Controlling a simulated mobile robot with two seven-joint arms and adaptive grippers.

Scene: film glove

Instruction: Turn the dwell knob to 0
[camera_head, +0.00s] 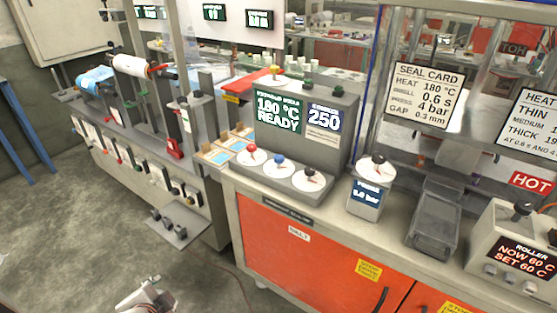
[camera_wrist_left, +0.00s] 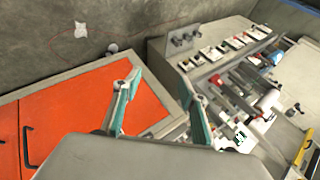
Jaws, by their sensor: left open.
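A grey sealer console stands on the orange-fronted bench, with three knobs on white dials along its front: a red knob (camera_head: 251,149), a blue knob (camera_head: 279,160) and a black knob (camera_head: 311,174). The dial labels are too small to read, so I cannot tell which is the dwell knob. The console's screen (camera_head: 279,117) reads 180 °C READY, and a second screen (camera_head: 324,118) shows 250. In the left wrist view my left gripper (camera_wrist_left: 158,98) is open and empty, with teal fingers spread. It is well away from the knobs. My right gripper is not in view.
A pressure unit (camera_head: 368,193) with a black knob stands right of the console. Further right are a grey tray (camera_head: 434,228) and a roller unit (camera_head: 520,252). The seal card (camera_head: 428,95) lists dwell 0.6 s. The floor (camera_head: 80,220) at left is largely clear.

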